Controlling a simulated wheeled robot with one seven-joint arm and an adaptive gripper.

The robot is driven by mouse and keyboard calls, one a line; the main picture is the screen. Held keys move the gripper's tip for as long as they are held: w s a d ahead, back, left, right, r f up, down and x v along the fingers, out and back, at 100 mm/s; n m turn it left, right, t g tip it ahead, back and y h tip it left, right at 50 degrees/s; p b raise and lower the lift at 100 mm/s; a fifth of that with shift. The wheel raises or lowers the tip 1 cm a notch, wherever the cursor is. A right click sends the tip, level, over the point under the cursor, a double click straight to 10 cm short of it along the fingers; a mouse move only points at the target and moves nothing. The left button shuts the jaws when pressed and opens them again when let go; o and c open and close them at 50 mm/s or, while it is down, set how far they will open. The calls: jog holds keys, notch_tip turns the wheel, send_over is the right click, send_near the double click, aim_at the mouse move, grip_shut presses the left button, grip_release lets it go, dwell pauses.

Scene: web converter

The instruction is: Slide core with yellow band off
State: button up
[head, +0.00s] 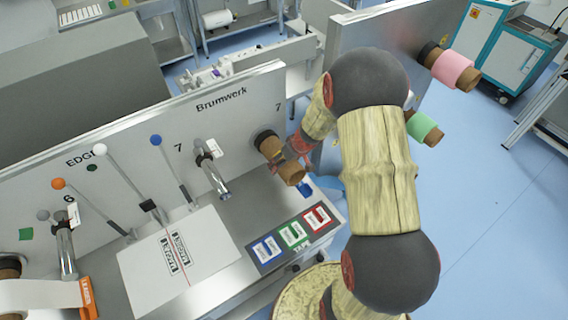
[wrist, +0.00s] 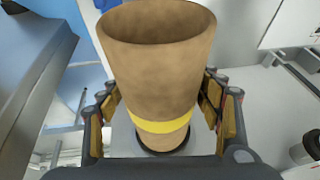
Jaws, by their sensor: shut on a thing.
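The brown core with the yellow band (wrist: 158,62) fills the middle of the wrist view, its open end toward the camera. The yellow band (wrist: 165,122) circles its far part. A dark ring (wrist: 163,148) shows at its far end. My gripper (wrist: 160,98) has one finger on each side of the core and is shut on it. In the head view the core (head: 292,174) sticks out from a dark holder (head: 264,137) on the grey machine panel. My gripper (head: 298,146) is beside it there; the band is not clear in that view.
A pink roll (head: 454,68) and a green roll (head: 425,128) stick out from another panel at right. Bare metal spindles (head: 213,172) and levers with coloured knobs stand left of the core. A tape panel with colored labels (head: 293,234) lies below. Blue floor at right is open.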

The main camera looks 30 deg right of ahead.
aim_at(292, 180)
jog(key=c, duration=0.5)
jog(key=shift+b, duration=0.4)
jog(key=shift+s, duration=0.15)
dwell(0.4)
jog(key=shift+s+b, duration=1.7)
jog(key=shift+s, duration=0.7)
jog(key=shift+d, duration=0.1)
jog(key=shift+s+b, duration=0.7)
jog(key=shift+s, duration=0.45)
jog(key=shift+s+b, duration=0.65)
jog(key=shift+s, duration=0.7)
jog(key=shift+s+d, duration=0.1)
jog(key=shift+s+b, duration=1.2)
jog(key=shift+s, duration=1.2)
